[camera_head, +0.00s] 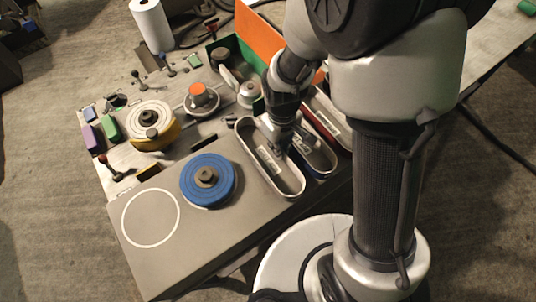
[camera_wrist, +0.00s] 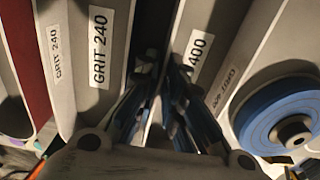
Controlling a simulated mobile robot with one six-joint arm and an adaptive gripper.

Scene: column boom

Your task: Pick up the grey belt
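The grey belt (camera_head: 244,149) is a long upright loop on the bench, pale-rimmed with a white label inside. My gripper (camera_head: 284,145) is low over its right long side, beside the neighbouring blue belt (camera_head: 326,170). In the wrist view, the grey belt (camera_wrist: 222,62) shows to the right of centre with "400" labels. My gripper (camera_wrist: 160,85) points down there, its two dark fingers apart with a pale strip between them. I cannot tell whether they touch the belt wall. The fingertips are partly lost in shadow.
A red belt (camera_head: 318,108) stands close on the right, beyond the blue one. A blue disc (camera_head: 190,180) lies just left of the grey belt. A yellow-edged wheel (camera_head: 169,137), an orange-topped disc (camera_head: 199,89) and a green-and-orange panel (camera_head: 262,38) stand further back. The bench's front-left, with a white circle, is clear.

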